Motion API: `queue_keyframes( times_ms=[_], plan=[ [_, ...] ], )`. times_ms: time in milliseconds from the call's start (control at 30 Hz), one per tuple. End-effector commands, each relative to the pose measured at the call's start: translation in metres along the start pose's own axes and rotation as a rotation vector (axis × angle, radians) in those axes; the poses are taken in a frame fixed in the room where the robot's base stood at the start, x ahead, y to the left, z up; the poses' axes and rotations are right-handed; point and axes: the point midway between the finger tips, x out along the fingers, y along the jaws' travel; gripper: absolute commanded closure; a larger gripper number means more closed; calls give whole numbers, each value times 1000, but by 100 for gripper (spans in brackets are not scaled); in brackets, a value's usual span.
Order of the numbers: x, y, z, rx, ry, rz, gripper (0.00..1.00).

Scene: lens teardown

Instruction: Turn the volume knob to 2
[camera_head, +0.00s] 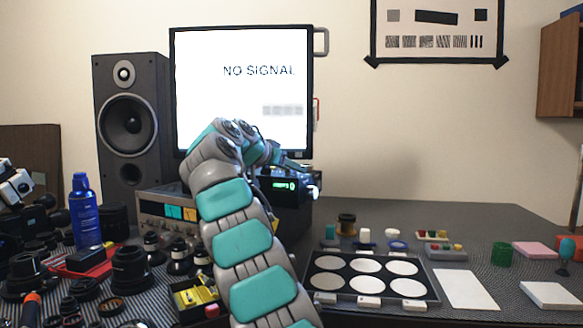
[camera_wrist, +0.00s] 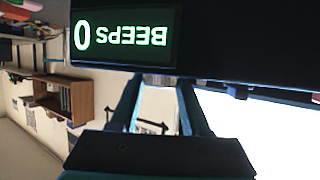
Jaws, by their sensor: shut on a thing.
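A black box (camera_head: 268,210) with a small green lit display (camera_head: 285,185) stands on the table below the monitor. In the wrist view the display (camera_wrist: 122,36) is upside down and reads "BEEPS 0". My gripper (camera_wrist: 158,82) has its two teal fingers against the edge of this box, a little apart, shut on what seems to be the volume knob. In the head view my gripper (camera_head: 290,166) is just above the box, partly covered by my own wrist.
A monitor (camera_head: 215,60) showing "NO SIGNAL" stands behind my arm. A tall speaker (camera_head: 128,165) is to its left. Lens parts and a blue bottle (camera_head: 84,215) crowd the left. A tray with white discs (camera_head: 425,262) is at right. The table's far right back is clear.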

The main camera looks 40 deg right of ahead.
Motion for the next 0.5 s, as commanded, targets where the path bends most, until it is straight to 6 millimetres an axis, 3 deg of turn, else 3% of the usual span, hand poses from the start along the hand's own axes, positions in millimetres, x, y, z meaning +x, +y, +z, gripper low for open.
queue_keyframes(
  times_ms=[167, 200, 433, 500],
  plan=[
    [0, 0, 1, -1, -1, -1, 100],
    [0, 0, 0, -1, -1, -1, 52],
    [0, 0, 0, 0, -1, -1, 26],
    [0, 0, 0, 0, -1, -1, 23]
  ],
)
